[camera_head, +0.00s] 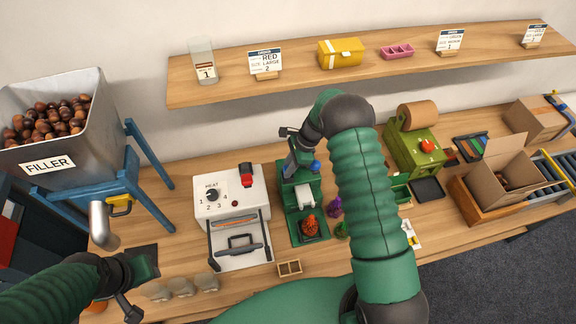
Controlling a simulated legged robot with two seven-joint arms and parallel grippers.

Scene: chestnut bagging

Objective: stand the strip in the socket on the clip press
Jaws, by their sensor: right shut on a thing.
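The clip press (304,205) looks to be the green machine at the middle of the bench, with a white block and an orange mesh bag (311,227) on it. My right gripper (291,148) is above its back part, in front of the wall. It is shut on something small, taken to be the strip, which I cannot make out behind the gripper. The socket cannot be picked out, as my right arm and gripper cover part of the press. My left gripper (138,285) is at the lower left, above the bench; its fingertips do not show clearly.
A white heat sealer (232,195) stands left of the press. The filler hopper (47,150) is at the far left. A green machine with a paper roll (417,150) and an open carton (504,165) stand to the right. A shelf (215,92) runs along the wall.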

